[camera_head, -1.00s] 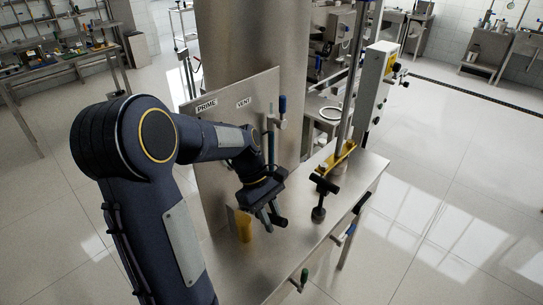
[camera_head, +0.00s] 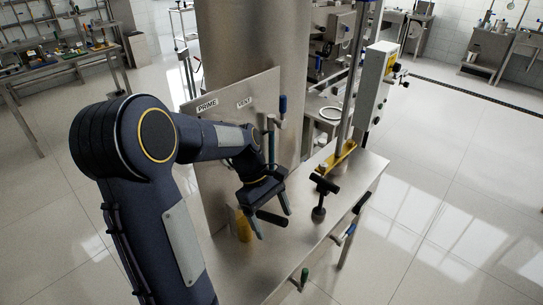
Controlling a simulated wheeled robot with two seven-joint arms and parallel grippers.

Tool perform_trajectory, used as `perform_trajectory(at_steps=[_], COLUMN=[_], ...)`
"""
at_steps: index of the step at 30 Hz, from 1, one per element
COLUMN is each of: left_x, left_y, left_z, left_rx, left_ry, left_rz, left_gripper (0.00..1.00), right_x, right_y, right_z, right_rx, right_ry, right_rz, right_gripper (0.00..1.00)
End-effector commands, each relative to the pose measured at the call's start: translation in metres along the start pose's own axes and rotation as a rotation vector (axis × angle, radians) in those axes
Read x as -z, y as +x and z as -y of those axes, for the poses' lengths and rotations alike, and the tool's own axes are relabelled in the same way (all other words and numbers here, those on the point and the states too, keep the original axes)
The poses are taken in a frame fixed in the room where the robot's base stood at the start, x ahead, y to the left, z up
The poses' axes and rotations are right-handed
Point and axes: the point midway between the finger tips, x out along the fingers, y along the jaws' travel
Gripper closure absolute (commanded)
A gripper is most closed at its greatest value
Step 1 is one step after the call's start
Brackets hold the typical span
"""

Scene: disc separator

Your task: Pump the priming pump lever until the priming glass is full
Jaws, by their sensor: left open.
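A steel panel (camera_head: 258,110) carries a PRIME label (camera_head: 207,105) and a VENT label. My left gripper (camera_head: 274,225) is open below the panel, above the steel table. A black lever handle (camera_head: 272,218) shows between or just behind its fingers; I cannot tell whether they touch it. The rest of that lever is hidden by the gripper. A yellow-filled part (camera_head: 243,228), which may be the priming glass, stands just left of the gripper. It is partly covered, and its fill level cannot be read. My right gripper is not in view.
A black T-handle (camera_head: 321,195) stands on the steel table (camera_head: 250,272) right of the gripper. A post on a yellow bracket (camera_head: 338,160) stands behind it. The table's near part is clear.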

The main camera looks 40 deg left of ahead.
Motion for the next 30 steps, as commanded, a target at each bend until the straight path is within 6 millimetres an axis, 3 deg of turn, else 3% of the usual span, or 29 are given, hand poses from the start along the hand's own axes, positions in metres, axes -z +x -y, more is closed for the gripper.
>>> perform_trajectory(at_steps=[7, 21, 30], left_x=[0.000, 0.001, 0.000], left_y=[-0.008, -0.074, -0.080], left_z=[-0.001, 0.000, 0.000], left_rx=[-0.002, -0.001, 0.001], left_ry=[0.000, 0.000, 0.000], left_rz=[-0.001, -0.001, 0.000], left_gripper=[0.20, 0.20, 0.20], right_x=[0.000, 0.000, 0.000], right_y=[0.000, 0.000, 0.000], right_z=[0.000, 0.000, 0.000], right_rx=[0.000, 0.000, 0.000], right_ry=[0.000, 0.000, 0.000], right_rz=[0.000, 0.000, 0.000], right_gripper=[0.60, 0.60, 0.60])
